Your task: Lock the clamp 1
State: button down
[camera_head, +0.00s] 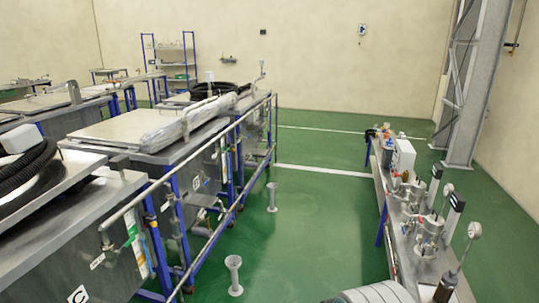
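I cannot make out which part is clamp 1. Metal fittings with upright dark handles and round gauges (430,232) stand on the narrow bench at the right; they are too small to tell whether any is a clamp. On the left, steel tanks (190,158) on blue frames have flat closed lids (108,131). A silvery wrapped bar (185,119) lies along one lid. My gripper is not in view.
The narrow bench (394,206) runs along the right, with a white box (403,157) on it. A pipe rail (185,158) runs along the tanks. Small grey floor stands (234,275) rise beside it. The green floor (310,215) between is mostly clear. A steel column (475,85) stands behind the bench.

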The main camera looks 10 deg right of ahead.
aim_at(392, 194)
jog(key=i+z, duration=0.25)
jog(key=z, duration=0.2)
jog(key=i+j+z, duration=0.1)
jog(key=i+z, duration=0.15)
jog(key=z, duration=0.2)
jog(key=i+j+z, duration=0.2)
jog(key=z, duration=0.2)
jog(key=i+j+z, duration=0.15)
jog(key=i, duration=0.15)
jog(key=i+j, duration=0.25)
jog(key=i, duration=0.25)
jog(key=i+j, duration=0.2)
jog(key=i, duration=0.3)
jog(key=i+j+z, duration=0.1)
jog(key=i+j, duration=0.15)
jog(key=i, duration=0.25)
jog(key=i+j, duration=0.25)
jog(key=i, duration=0.25)
jog(key=i+j, duration=0.25)
jog(key=i, duration=0.25)
